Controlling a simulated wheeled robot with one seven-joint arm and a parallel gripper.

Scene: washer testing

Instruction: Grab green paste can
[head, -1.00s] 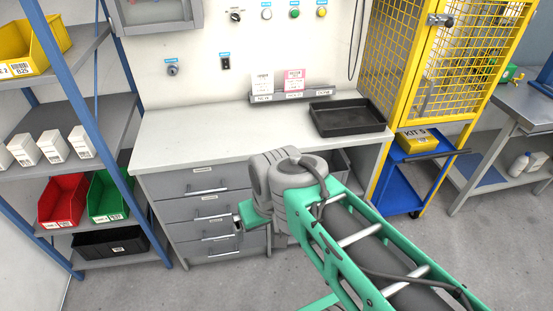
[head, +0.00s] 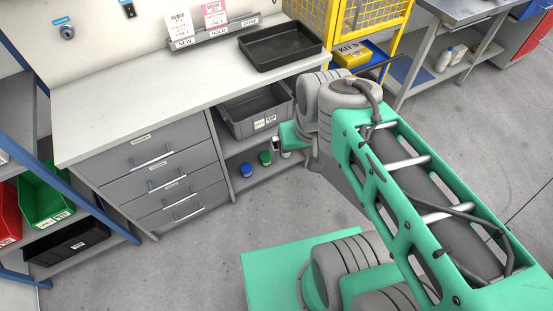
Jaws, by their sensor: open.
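The green paste can (head: 265,158) is a small can with a green top, standing on the lower shelf in the bay right of the drawers. A similar blue can (head: 246,169) stands just left of it. My gripper (head: 283,147) shows only as a small pale and dark piece beneath the teal wrist link, just right of the green can in the picture. It is open and not around the can. Most of it is hidden by my wrist, and its distance from the can cannot be judged.
A grey bin (head: 252,116) sits above the cans. The workbench top (head: 140,90) holds a black tray (head: 280,46) at right. Grey drawers (head: 165,178) lie left of the bay. The floor (head: 200,255) before the drawers is clear.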

